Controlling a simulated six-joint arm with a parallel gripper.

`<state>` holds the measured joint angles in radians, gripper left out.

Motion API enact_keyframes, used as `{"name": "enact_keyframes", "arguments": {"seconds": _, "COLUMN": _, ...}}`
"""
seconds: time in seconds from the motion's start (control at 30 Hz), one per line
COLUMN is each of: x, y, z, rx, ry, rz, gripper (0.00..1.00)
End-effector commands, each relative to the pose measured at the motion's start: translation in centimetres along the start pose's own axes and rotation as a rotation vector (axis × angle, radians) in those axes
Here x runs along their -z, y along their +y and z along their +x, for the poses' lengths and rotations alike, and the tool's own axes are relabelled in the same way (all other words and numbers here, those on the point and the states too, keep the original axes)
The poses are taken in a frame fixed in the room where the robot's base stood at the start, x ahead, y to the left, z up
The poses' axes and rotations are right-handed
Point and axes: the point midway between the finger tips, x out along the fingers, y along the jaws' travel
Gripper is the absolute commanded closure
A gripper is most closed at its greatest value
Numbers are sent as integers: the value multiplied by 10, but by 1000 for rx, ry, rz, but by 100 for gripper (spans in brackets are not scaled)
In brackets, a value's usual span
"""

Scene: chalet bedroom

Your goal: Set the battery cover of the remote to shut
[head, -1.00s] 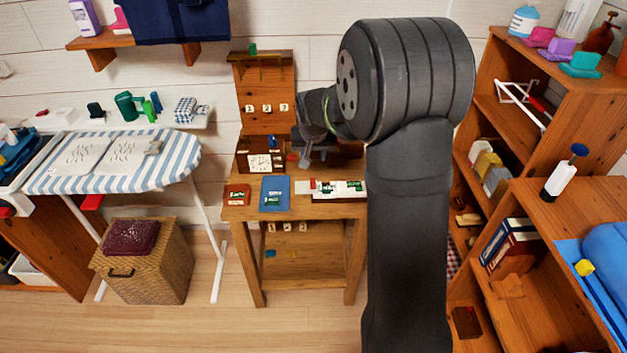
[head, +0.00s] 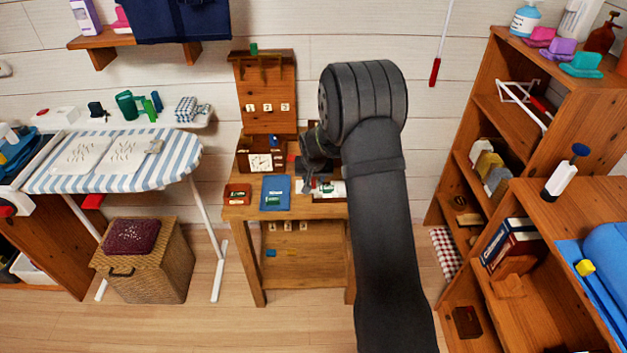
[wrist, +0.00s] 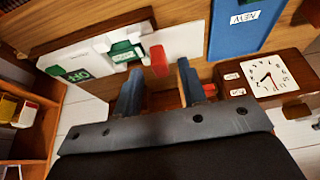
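The remote (wrist: 84,52) is a long white body on the table; in the head view (head: 335,188) my arm partly covers it. Green labelled pieces show in its open recess. A red tab (wrist: 159,58) sits by its right end in the wrist view; I cannot tell for certain whether it belongs to the battery cover. My gripper (wrist: 160,70) is open, its two blue fingers apart on either side of the line to the red tab. Nothing is visibly held. Contact with the tab cannot be told.
A blue tray marked NEW (wrist: 238,28) lies beside the remote, and a wooden clock (wrist: 270,77) stands close to the right finger in the wrist view. A small red-brown tray (head: 237,194) is at the table's left. A wooden shelf (head: 500,110) stands right.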

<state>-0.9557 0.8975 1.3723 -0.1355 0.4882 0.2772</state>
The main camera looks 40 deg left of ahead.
Motion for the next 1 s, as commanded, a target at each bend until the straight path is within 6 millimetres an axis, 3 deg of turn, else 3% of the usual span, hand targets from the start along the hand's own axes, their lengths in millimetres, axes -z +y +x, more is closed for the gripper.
{"name": "enact_keyframes", "arguments": {"seconds": 0.2, "x": 0, "y": 0, "z": 20, "rx": 0, "ry": 0, "rz": 0, "gripper": 62}}
{"name": "enact_keyframes", "arguments": {"seconds": 0.53, "x": 0, "y": 0, "z": 22, "rx": 0, "ry": 1, "rz": 0, "gripper": 62}}
{"name": "enact_keyframes", "arguments": {"seconds": 0.57, "x": 0, "y": 0, "z": 22, "rx": 0, "ry": 1, "rz": 0, "gripper": 64}}
{"name": "enact_keyframes", "arguments": {"seconds": 0.7, "x": 0, "y": 0, "z": 22, "rx": 0, "ry": 1, "rz": 0, "gripper": 91}}
{"name": "enact_keyframes", "arguments": {"seconds": 0.77, "x": 0, "y": 0, "z": 22, "rx": 0, "ry": 1, "rz": 0, "gripper": 100}}
{"name": "enact_keyframes", "arguments": {"seconds": 1.0, "x": 1, "y": 7, "z": 22, "rx": -1, "ry": 1, "rz": 2, "gripper": 100}}
